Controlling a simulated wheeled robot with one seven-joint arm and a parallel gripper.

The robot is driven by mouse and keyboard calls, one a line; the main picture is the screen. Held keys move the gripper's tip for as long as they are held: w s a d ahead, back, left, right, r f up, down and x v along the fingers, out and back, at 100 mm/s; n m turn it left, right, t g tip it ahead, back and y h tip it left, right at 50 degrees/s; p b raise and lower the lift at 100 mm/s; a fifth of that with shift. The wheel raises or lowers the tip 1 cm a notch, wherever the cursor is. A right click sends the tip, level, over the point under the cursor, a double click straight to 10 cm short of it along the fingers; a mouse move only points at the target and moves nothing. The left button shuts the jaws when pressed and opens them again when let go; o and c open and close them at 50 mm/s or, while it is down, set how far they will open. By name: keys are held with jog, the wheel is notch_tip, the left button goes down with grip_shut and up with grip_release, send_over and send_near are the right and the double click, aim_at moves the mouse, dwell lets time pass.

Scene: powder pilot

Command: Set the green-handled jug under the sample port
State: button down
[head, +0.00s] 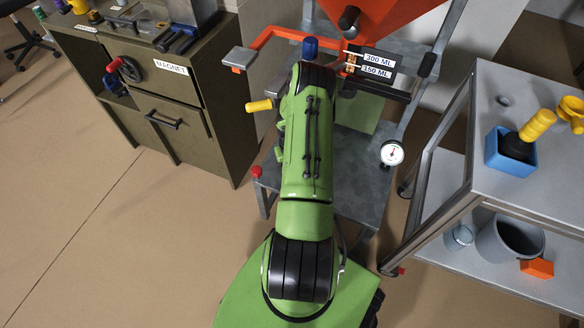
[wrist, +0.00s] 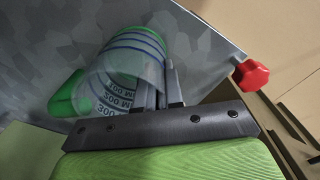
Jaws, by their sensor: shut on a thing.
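The jug (wrist: 130,62) is clear, with blue rings and black volume marks, and has a green handle (wrist: 66,95) on its left in the wrist view. My gripper (wrist: 172,88) is shut on the jug's wall at its right side. The grey metal platform (wrist: 215,60) lies behind the jug; I cannot tell whether the jug touches it. In the head view, my green arm covers the gripper and the jug. The orange hopper (head: 378,14) stands above the platform. I cannot make out the sample port.
A red knob (head: 257,171) sits at the platform's left corner, also in the wrist view (wrist: 250,74). A round gauge (head: 392,153) stands at right. A metal cart (head: 455,175) holds a blue box (head: 497,152) and a grey bucket (head: 485,243). An olive cabinet (head: 205,150) stands left; floor between is clear.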

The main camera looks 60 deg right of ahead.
jog(key=shift+f+b, duration=0.55)
jog(key=shift+f, duration=0.1)
jog(key=c, duration=0.6)
grip_release()
jog(key=shift+c, duration=0.2)
